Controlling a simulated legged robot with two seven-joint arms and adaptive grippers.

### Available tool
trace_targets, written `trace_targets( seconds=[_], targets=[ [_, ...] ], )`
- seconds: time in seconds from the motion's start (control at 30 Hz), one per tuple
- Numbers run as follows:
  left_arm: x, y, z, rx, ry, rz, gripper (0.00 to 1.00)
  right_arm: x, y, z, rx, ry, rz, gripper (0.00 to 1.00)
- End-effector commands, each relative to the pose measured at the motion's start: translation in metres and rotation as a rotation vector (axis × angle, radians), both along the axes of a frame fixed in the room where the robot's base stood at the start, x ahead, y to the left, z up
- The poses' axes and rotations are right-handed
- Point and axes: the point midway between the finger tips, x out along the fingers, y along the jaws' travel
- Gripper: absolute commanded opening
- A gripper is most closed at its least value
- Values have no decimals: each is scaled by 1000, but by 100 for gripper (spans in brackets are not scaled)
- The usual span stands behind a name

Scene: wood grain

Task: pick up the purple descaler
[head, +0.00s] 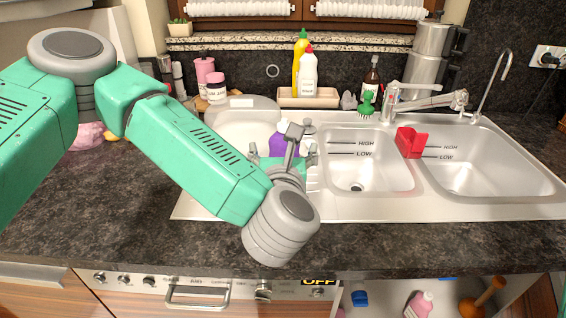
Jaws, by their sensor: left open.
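The purple descaler (276,144) stands at the drainboard left of the sink basins, partly hidden behind my left wrist and gripper. Only its purple upper part shows. My left gripper (283,155) is in front of it, its fingers spread to either side and open. Whether the fingers touch the bottle cannot be told. My right gripper is not in view.
A grey-white bottle (308,133) is close to the descaler's right. A tray (300,101) with yellow and white bottles stands behind. The sink basins (358,172) and a red holder (411,143) lie to the right. The dark front counter (130,225) is clear.

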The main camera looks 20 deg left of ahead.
Motion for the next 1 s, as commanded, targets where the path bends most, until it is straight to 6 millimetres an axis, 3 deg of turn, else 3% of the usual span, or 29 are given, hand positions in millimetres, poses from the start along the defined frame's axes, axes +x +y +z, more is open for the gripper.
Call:
trace_targets(
  seconds=[0.17,0.47,0.77,0.9,1.0],
  targets=[
    [11,4,-3,2,2,2,85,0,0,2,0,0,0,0],
    [49,17,-12,0,0,1,85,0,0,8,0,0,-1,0],
    [53,18,-13,0,1,-2,85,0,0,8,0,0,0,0],
    [53,18,-13,0,1,-2,36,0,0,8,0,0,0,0],
    [53,18,-13,0,2,-2,8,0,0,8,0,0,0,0]
  ],
)
